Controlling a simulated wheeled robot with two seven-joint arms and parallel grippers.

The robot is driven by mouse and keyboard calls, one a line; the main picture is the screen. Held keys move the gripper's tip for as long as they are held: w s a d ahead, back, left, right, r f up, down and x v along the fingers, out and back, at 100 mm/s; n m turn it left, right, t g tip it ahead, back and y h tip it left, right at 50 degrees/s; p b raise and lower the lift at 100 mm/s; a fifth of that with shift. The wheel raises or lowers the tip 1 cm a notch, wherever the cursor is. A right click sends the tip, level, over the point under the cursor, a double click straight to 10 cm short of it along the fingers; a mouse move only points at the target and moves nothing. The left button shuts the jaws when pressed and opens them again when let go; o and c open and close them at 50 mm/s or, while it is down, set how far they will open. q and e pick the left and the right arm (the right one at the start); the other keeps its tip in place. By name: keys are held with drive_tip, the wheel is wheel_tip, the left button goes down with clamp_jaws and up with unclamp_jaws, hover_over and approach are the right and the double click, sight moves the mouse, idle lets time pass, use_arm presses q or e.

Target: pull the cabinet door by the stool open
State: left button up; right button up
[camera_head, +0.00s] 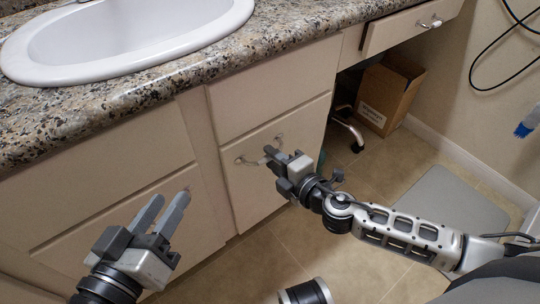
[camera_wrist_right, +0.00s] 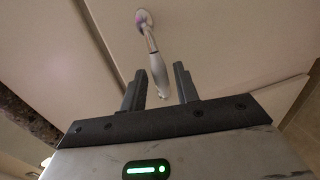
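The cabinet door (camera_head: 245,192) is the pale lower panel beside the knee space, and it looks closed. Its metal bar handle (camera_head: 246,160) is on the upper part. My right gripper (camera_head: 272,158) is at the handle, partly covering it. In the right wrist view the handle (camera_wrist_right: 152,50) reaches down between the two spread fingers of my right gripper (camera_wrist_right: 161,72), with gaps on both sides. The stool (camera_head: 347,126) shows only as a metal leg under the counter. My left gripper (camera_head: 169,199) is open and empty in front of the left cabinet panels.
A granite counter (camera_head: 205,62) with a white sink (camera_head: 125,40) runs above the cabinets. A cardboard box (camera_head: 390,95) stands in the knee space below a drawer (camera_head: 400,30). A grey mat (camera_head: 455,205) lies right. Tiled floor before the door is mostly clear.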

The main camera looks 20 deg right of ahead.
drive_tip(key=shift+x, duration=0.95)
drive_tip(key=shift+c, duration=0.3)
drive_tip(key=shift+s, duration=0.1)
clamp_jaws()
